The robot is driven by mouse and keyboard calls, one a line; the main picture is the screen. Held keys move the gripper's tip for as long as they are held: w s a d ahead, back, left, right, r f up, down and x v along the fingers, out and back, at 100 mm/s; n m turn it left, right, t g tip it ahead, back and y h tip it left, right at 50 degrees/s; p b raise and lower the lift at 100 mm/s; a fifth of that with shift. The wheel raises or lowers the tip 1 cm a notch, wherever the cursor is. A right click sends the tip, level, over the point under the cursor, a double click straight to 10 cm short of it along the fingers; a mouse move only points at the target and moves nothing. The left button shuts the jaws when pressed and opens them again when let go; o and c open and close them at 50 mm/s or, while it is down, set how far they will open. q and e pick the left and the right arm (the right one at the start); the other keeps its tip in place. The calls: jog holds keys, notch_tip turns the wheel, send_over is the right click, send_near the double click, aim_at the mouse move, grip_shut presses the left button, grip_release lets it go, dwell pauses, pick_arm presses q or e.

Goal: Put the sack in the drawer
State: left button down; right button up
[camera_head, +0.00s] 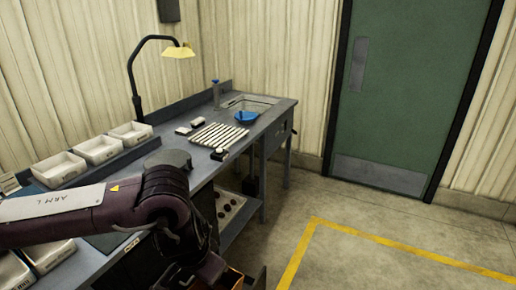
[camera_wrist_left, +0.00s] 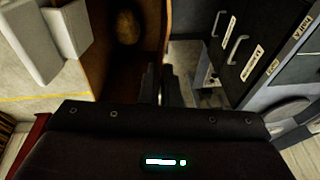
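In the left wrist view a brown rounded thing (camera_wrist_left: 128,27) lies in shadow inside a brown-walled open box or drawer (camera_wrist_left: 91,58); I cannot tell whether it is the sack. My left gripper (camera_wrist_left: 163,86) points towards the right side of this opening. Its dark fingers are close together, and I see nothing clearly between them. In the head view my left arm crosses the lower left, and its gripper is hidden at the bottom edge. My right gripper is in neither view.
Dark drawer fronts (camera_wrist_left: 262,38) with handles and labels stand right of the fingers. The bench (camera_head: 262,118) carries white bins (camera_head: 97,150), a lamp (camera_head: 178,51), a slatted rack (camera_head: 216,135) and a blue scoop (camera_head: 246,117). The floor inside the yellow line is clear.

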pick_arm(q)
jog(key=s+a+r+n+y, duration=0.1)
jog(key=a+r+n, duration=0.4)
jog(key=a+r, duration=0.65)
jog(key=shift+m, duration=0.7)
jog(key=d+f+b, duration=0.1)
jog(key=d+b, duration=0.1)
jog(key=d+f+b, duration=0.1)
jog(key=shift+s+d+f, duration=0.25)
jog(key=shift+f, duration=0.05)
jog(key=shift+r, duration=0.1)
